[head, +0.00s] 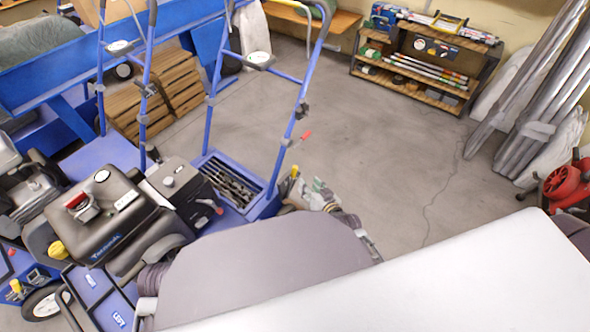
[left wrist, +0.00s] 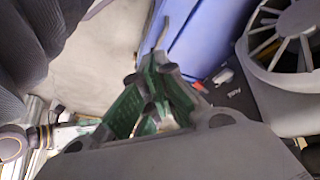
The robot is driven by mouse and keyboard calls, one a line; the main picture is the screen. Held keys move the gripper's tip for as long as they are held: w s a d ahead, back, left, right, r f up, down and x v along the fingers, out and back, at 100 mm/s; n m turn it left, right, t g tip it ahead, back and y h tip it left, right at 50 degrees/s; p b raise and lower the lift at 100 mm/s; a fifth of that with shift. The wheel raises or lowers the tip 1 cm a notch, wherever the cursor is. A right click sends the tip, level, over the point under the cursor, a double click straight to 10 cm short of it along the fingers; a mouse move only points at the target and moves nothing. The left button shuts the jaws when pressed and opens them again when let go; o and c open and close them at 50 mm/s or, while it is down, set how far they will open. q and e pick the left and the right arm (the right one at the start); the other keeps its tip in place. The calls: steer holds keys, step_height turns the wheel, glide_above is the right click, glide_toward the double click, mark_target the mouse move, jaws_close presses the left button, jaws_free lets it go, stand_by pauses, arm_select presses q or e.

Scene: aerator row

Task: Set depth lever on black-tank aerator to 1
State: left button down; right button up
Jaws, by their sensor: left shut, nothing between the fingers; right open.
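The black-tank aerator (head: 98,215) stands at the left in the head view, with a dark engine and a red piece on its tank. I cannot tell which is the depth lever, and no scale is readable. My left gripper (left wrist: 152,88) shows in the left wrist view with green-padded fingers, shut and empty.
In the left wrist view a blue panel (left wrist: 207,38) and a finned round engine cover (left wrist: 289,42) are close to the left gripper. A shelf rack (head: 413,65) stands at the back wall. Open concrete floor (head: 385,150) lies to the right of the aerators.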

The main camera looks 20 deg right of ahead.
mark_target(296, 170)
arm_select(q)
steer(key=shift+f, duration=0.15)
arm_select(e)
steer(key=shift+w, duration=0.15)
steer(key=shift+b+x, duration=2.3)
steer(key=shift+x, duration=3.2)
arm_select(q)
step_height(296, 170, down, 10)
steer(key=d+n+t+h+b, duration=0.1)
steer(key=d+t, duration=0.1)
steer(key=shift+w+d+f, duration=0.15)
steer(key=shift+w, duration=0.2)
arm_select(e)
steer(key=shift+x, duration=1.25)
jaws_close()
